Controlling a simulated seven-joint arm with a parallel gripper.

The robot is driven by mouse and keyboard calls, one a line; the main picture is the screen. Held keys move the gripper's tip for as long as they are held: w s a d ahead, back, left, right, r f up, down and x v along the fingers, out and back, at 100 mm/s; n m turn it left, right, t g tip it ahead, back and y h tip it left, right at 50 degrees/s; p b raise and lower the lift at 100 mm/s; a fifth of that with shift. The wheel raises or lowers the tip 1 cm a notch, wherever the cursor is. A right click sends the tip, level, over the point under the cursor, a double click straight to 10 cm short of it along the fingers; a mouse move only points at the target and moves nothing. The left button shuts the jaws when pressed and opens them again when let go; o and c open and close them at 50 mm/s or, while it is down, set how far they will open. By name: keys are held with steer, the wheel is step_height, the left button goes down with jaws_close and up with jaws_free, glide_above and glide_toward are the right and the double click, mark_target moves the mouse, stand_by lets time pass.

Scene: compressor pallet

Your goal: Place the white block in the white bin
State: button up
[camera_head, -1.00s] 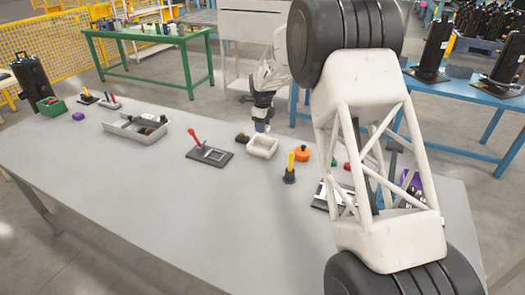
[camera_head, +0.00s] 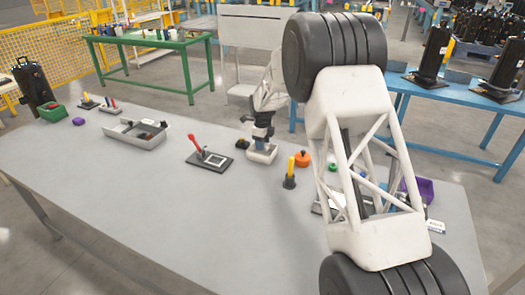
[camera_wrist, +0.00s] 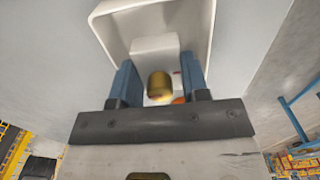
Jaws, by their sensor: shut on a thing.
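The white bin (camera_head: 262,154) stands on the grey table near its far edge, and in the wrist view (camera_wrist: 205,28) its open side faces my gripper. My gripper (camera_head: 262,143) is directly at the bin, with its tips hidden at or inside the rim. In the wrist view, the two blue fingers of my gripper (camera_wrist: 158,75) are shut on a pale block, the white block (camera_wrist: 155,46), which shows between them in front of the bin's inside. A gold rounded piece covers part of the block. Whether the block touches the bin floor is unclear.
A dark plate with a red handle (camera_head: 210,160) lies left of the bin. A black piece with a yellow top (camera_head: 290,176) and an orange round piece (camera_head: 303,158) stand to the right. A grey tray (camera_head: 135,136) is farther left. The table's front is clear.

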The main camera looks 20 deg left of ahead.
steer(key=shift+f, duration=1.85)
steer(key=shift+f, duration=0.1)
steer(key=o, duration=1)
steer(key=shift+o, duration=0.2)
step_height(320, 180, up, 12)
steer(key=shift+r, duration=0.15)
steer(key=shift+d, duration=0.1)
